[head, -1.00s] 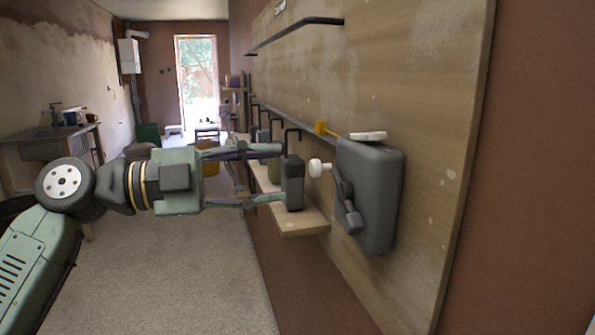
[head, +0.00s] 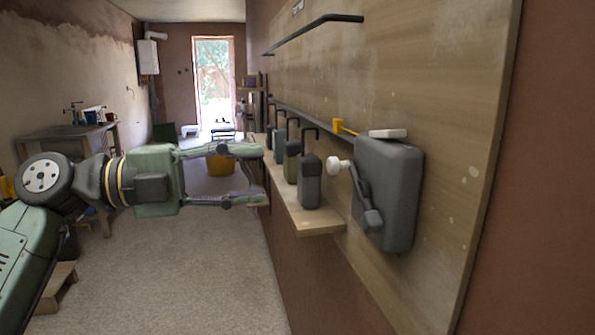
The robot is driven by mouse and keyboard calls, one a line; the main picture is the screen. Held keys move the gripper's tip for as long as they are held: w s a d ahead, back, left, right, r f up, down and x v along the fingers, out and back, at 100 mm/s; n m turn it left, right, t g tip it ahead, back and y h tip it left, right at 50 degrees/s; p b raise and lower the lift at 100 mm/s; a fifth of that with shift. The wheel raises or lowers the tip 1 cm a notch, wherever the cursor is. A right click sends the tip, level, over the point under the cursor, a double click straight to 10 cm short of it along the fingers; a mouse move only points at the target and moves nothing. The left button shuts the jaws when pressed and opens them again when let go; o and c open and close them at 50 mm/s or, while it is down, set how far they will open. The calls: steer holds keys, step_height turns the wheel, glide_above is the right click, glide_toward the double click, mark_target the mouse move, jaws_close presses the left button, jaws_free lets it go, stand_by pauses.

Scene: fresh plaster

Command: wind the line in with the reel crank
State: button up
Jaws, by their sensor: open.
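The grey reel (head: 392,195) is mounted on the wooden board at the right. Its dark crank arm (head: 364,200) runs along the front, with a round white knob (head: 337,167) at its upper end, pointing left. A yellow tab (head: 338,126) with a short yellow piece shows above the reel, beside a pale block (head: 388,133) on its top. My gripper (head: 257,176) is open and empty, its fingers pointing right. In the picture it is left of the knob, apart from it, with several bottles between them.
A black rail (head: 318,32) juts from the board above. A yellow bucket (head: 221,165) stands on the floor behind my gripper. The floor at centre is clear.

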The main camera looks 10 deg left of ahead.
mark_target(329, 165)
steer(key=w+d+m, duration=0.1)
steer(key=d+m, duration=0.2)
steer(key=m, duration=0.3)
steer(key=w+d+m, duration=0.1)
steer(key=d+m, duration=0.2)
steer(key=m, duration=0.3)
steer(key=w+d+m, duration=0.1)
steer(key=d+m, duration=0.2)
steer(key=m, duration=0.3)
steer(key=shift+w+d+r+m, duration=0.1)
steer(key=shift+w+r+m, duration=0.1)
steer(key=shift+w+m, duration=0.15)
jaws_close()
